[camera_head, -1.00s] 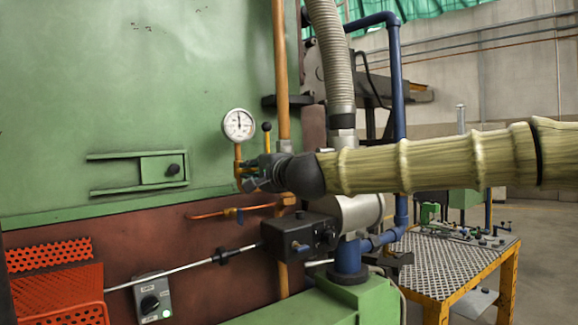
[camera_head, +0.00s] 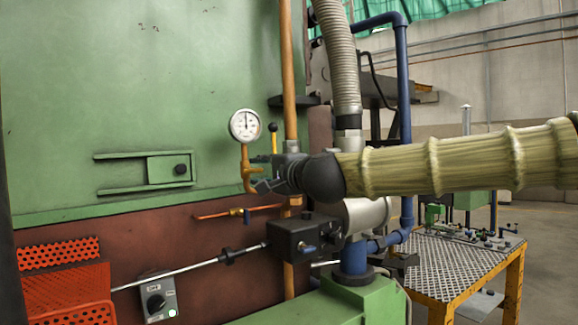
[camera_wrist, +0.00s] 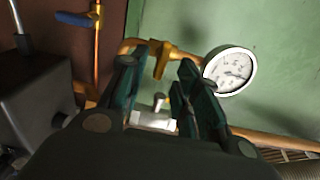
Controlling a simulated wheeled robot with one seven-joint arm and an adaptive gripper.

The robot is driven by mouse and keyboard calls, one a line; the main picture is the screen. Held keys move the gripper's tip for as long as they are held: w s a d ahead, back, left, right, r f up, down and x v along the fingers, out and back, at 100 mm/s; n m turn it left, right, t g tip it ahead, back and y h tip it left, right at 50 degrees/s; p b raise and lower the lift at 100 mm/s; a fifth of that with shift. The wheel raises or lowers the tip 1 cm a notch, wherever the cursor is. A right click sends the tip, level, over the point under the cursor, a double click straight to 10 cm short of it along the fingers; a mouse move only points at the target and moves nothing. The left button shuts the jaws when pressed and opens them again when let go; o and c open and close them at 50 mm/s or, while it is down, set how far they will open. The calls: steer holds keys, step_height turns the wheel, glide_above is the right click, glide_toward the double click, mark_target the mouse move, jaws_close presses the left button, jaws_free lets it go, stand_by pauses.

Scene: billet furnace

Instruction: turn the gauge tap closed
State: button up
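The round white-faced pressure gauge (camera_head: 244,125) stands on an orange pipe (camera_head: 246,160) in front of the green furnace wall. In the wrist view the gauge (camera_wrist: 230,71) is just right of my gripper. A brass-yellow fitting with a short upright part, seemingly the gauge tap (camera_wrist: 164,60), sits on the pipe and shows between my fingertips. In the head view my gripper (camera_head: 260,185) largely covers the tap. In the wrist view my gripper (camera_wrist: 160,70) is open, one finger each side of the fitting. I cannot tell whether a finger touches it.
A blue-handled valve (camera_wrist: 74,18) sits on a copper pipe, also low in the head view (camera_head: 247,215). A black-knobbed lever (camera_head: 273,128) stands beside the gauge. A dark box (camera_head: 300,238) is below my gripper. A thick orange pipe (camera_head: 288,70) rises close behind.

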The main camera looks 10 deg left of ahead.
steer(key=v, duration=0.8)
steer(key=shift+s+d, duration=0.2)
steer(key=shift+s, duration=0.15)
